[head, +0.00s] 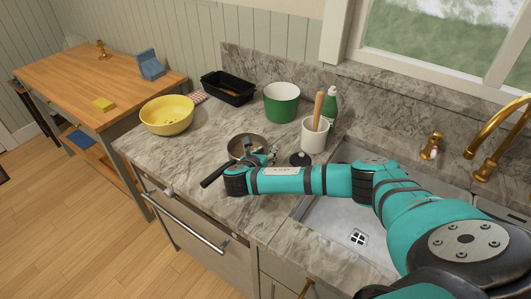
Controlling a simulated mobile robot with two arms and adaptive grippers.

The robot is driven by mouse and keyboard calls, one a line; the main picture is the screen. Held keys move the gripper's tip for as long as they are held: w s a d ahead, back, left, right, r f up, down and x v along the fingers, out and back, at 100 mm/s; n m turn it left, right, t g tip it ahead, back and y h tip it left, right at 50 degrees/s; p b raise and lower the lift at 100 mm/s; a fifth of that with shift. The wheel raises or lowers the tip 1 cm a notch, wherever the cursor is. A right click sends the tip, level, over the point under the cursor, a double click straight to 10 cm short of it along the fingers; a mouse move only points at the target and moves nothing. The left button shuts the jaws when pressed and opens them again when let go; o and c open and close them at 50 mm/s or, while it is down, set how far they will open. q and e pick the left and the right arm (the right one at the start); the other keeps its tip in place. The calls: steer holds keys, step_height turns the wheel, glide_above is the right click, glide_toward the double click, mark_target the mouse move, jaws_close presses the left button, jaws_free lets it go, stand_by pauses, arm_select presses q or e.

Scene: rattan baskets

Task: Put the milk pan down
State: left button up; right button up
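The milk pan (246,141) is a small steel pan with a dark handle (212,179) pointing to the front left. It shows at the grey marbled counter (185,150), left of the sink, and looks upright. I cannot tell whether its base touches the counter. My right arm reaches in from the right across the sink, and my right gripper (262,154) is at the pan's front right side. The wrist partly hides the fingers and pan, so their grip is unclear. My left gripper is out of view.
A small dark round item (300,159) lies right of the pan. The counter's front left is bare.

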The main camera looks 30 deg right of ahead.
steer(key=b+v, duration=0.1)
steer(key=v, duration=1.1)
steer(key=shift+s+f, duration=0.1)
